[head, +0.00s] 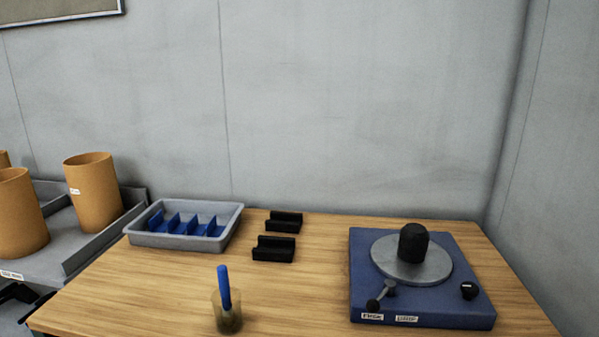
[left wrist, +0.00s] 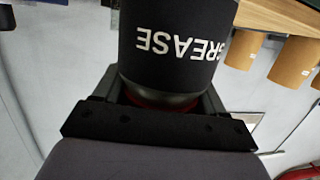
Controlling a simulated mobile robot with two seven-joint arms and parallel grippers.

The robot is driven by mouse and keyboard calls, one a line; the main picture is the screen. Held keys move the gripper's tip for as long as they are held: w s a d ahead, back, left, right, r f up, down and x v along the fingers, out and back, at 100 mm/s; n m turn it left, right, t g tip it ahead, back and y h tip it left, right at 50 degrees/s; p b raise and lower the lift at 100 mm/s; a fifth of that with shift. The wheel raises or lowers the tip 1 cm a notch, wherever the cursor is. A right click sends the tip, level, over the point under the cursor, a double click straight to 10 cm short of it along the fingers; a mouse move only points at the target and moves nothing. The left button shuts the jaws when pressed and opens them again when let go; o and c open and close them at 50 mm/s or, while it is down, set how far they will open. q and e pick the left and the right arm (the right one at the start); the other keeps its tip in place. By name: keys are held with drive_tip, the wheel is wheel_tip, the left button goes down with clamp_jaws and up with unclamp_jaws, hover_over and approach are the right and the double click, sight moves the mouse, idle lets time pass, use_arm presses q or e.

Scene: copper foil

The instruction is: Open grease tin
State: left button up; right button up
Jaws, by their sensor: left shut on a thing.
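The grease tin (left wrist: 180,40) fills the upper middle of the left wrist view. It is a dark cylinder with white lettering reading GREASE, upside down in the picture. Its lower end in that view has a rounded dark rim, with a little red (left wrist: 150,101) showing beneath it. My left gripper (left wrist: 155,92) is shut on that end, with one finger on each side. The tin's far end is cut off by the frame, and I cannot tell where the lid is. Neither gripper shows in the head view.
On the wooden table (head: 320,300) are a grey tray (head: 137,238) with blue dividers, two black blocks (head: 273,249), a cup (head: 228,318) holding a blue-handled tool (head: 223,285), and a blue turntable unit (head: 450,308) with a black cylinder (head: 413,243). Orange-brown cylinders (head: 93,195) stand at left.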

use_arm(q)
drive_tip(key=shift+s+d+f, duration=0.1)
drive_tip(key=shift+s+f, duration=0.05)
drive_tip(key=shift+s, duration=0.6)
